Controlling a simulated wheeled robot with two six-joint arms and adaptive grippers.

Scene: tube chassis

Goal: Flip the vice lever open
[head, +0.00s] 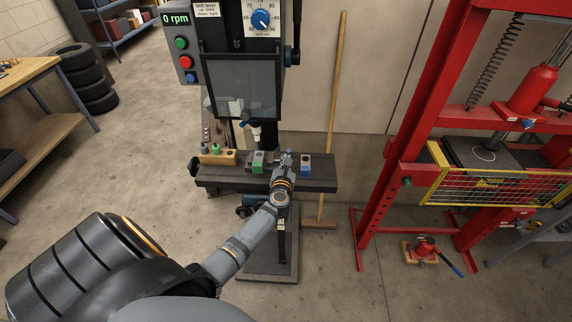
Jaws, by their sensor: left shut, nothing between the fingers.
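A drill press with a dark table (225,174) stands ahead of me. My left gripper (284,158) is over the middle of this table, between a green-topped block (258,163) and a blue-topped block (304,164). The gripper is small in view; it is shut and holds nothing. The vice and its lever cannot be made out clearly; my gripper and wrist cover that part of the table. Whether the gripper touches a lever cannot be told. My right gripper is out of view.
A wooden holder (217,158) with small bits sits at the table's left end. A clear guard (241,88) hangs above the table. A broom (336,100) leans on the wall behind. A red press frame (385,170) stands to the right, with open floor between.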

